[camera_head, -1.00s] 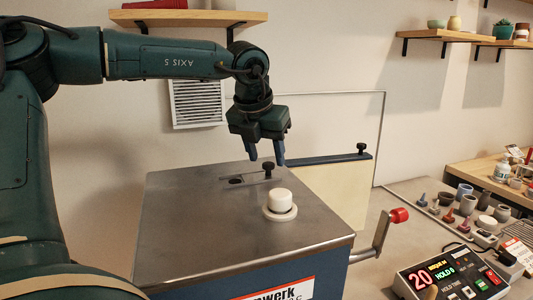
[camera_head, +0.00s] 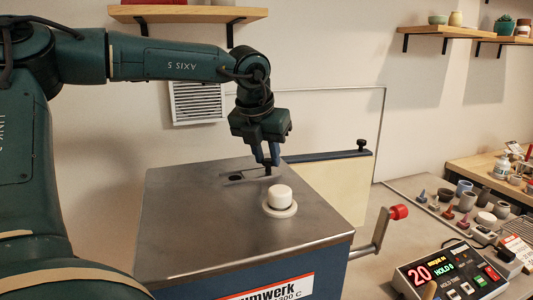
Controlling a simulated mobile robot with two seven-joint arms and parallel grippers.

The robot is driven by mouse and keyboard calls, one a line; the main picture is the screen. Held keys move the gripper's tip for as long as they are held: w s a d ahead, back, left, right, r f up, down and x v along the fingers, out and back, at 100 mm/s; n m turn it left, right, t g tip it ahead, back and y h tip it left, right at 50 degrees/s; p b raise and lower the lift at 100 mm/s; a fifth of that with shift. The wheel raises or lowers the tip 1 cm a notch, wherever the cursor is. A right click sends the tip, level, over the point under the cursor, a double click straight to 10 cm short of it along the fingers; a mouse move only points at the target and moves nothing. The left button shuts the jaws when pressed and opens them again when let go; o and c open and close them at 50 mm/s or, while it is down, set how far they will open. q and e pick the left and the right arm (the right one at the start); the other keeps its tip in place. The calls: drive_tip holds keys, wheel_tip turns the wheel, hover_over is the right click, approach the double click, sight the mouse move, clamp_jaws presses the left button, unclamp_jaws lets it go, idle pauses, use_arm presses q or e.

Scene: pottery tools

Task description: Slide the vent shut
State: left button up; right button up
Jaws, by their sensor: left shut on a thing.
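The kiln's steel top (camera_head: 190,225) carries a vent with a small dark hole (camera_head: 236,178) that shows uncovered. A thin slide plate (camera_head: 252,174) lies to the right of the hole, and its black knob (camera_head: 268,171) stands at the plate's right end. My left gripper (camera_head: 268,162) points down over the knob with its fingers shut on it; the fingers hide most of the knob. My right gripper is out of view.
A white round plug (camera_head: 280,197) sits on the kiln top just in front of the knob. A crank with a red grip (camera_head: 399,212) sticks out at the kiln's right. A control box (camera_head: 450,275) stands at lower right. The left part of the top is clear.

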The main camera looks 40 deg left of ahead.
sight(250, 172)
use_arm(q)
clamp_jaws()
drive_tip(key=shift+s+a+b, duration=0.35)
drive_tip(key=shift+s, duration=0.3)
drive_tip(key=shift+s+a+b, duration=0.35)
drive_tip(key=shift+s+b, duration=0.05)
drive_tip(key=shift+s, duration=0.2)
drive_tip(key=shift+s+a+b, duration=0.35)
drive_tip(key=shift+s, duration=0.3)
drive_tip(key=o, duration=1)
unclamp_jaws()
drive_tip(key=shift+s+a, duration=0.1)
drive_tip(key=shift+s, duration=0.15)
drive_tip(key=shift+c, duration=0.2)
drive_tip(key=shift+o, duration=0.2)
drive_tip(key=shift+w, duration=0.1)
drive_tip(key=b+v, duration=0.1)
drive_tip(key=v, duration=1.2)
